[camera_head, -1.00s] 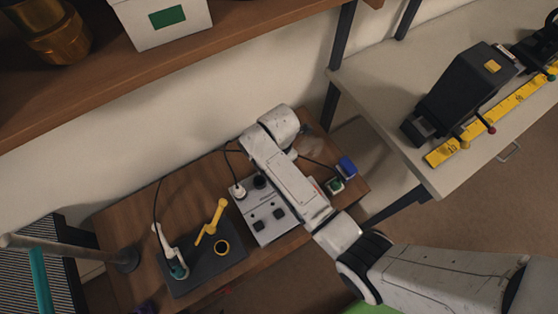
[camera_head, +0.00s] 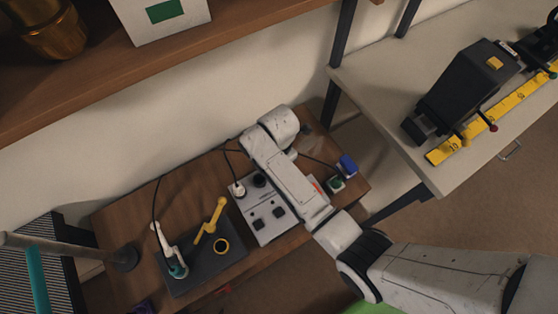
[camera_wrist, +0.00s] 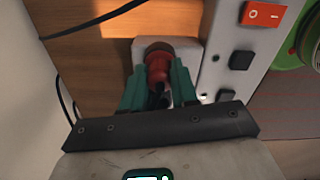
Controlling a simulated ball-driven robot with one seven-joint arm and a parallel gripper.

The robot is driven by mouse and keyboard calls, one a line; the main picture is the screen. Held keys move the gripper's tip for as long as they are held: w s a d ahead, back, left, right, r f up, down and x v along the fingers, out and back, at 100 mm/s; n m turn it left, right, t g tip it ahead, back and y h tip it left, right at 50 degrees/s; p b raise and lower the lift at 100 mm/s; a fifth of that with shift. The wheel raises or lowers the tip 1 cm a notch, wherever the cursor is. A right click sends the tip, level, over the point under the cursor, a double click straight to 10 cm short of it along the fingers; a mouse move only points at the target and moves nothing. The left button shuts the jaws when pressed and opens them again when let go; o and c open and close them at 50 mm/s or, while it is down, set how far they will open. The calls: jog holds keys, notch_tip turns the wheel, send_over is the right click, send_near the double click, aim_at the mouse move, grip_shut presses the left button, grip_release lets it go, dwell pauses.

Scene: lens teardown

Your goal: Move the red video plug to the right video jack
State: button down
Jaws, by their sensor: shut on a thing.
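In the wrist view the red plug (camera_wrist: 157,68) sits between the two green fingers of my gripper (camera_wrist: 157,90), which is shut on it. The plug's far end is at a pale block (camera_wrist: 190,50); I cannot tell whether it is seated or only in front of it. In the head view my arm hides the gripper and plug. The grey box (camera_head: 250,209) lies on the wooden table left of my arm, with a white plug (camera_head: 238,189) and a round black fitting (camera_head: 259,180) near its back edge. I cannot tell which fitting is the right video jack.
A dark pad (camera_head: 190,278) with a white tool and a yellow tool lies left of the box. A blue block (camera_head: 347,165) and a green block (camera_head: 336,184) are right of my arm. A red rocker switch (camera_wrist: 263,14) shows in the wrist view. Cables cross the table's back.

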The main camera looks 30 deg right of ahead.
jog(key=c, duration=0.8)
grip_release()
notch_tip(320, 180, up, 11)
jog(key=shift+f, duration=0.1)
